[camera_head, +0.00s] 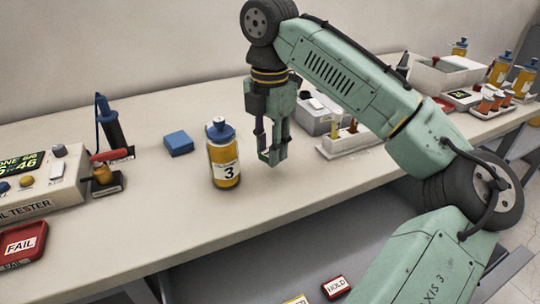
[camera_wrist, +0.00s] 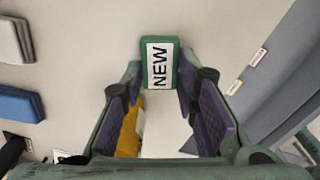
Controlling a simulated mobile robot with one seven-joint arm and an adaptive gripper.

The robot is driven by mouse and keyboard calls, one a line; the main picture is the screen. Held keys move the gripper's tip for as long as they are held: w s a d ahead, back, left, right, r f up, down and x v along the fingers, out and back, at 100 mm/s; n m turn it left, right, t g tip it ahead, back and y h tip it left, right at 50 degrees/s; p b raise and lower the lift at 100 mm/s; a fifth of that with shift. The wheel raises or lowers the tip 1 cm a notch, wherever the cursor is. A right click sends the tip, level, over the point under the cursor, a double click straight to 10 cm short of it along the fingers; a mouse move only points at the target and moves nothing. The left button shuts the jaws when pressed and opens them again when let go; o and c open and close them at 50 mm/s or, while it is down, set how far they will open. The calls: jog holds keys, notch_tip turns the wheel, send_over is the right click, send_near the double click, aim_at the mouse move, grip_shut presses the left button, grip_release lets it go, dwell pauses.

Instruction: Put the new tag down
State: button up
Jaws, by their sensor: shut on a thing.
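The new tag (camera_wrist: 159,63) is a small green block with a white label reading NEW, held at the fingertips in the wrist view. My gripper (camera_wrist: 160,80) is shut on it, one finger at each side. In the head view my gripper (camera_head: 270,158) points down over the table, just right of the bottle marked 3 (camera_head: 224,172). I cannot make out the tag there against the green fingers. The bottle stands upright, with amber body and blue cap. Part of an amber thing (camera_wrist: 128,132) shows beside the left finger in the wrist view. Whether the tag touches the table is unclear.
A blue block (camera_head: 178,143) lies behind and left of the bottle. The tester (camera_head: 40,190) and red FAIL tray (camera_head: 22,243) are at left. A white rack (camera_head: 348,142) stands right of my gripper. The table front (camera_head: 180,225) is clear. A HOLD tag (camera_head: 335,287) lies below.

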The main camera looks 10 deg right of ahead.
jog(key=shift+w+f+p, duration=0.2)
jog(key=shift+f+p, duration=0.1)
jog(key=shift+f, duration=1.5)
jog(key=shift+f, duration=0.2)
jog(key=o, duration=0.8)
jog(key=shift+o, duration=0.2)
jog(key=shift+d+r, duration=0.1)
jog(key=shift+r, duration=0.1)
notch_tip(320, 180, up, 12)
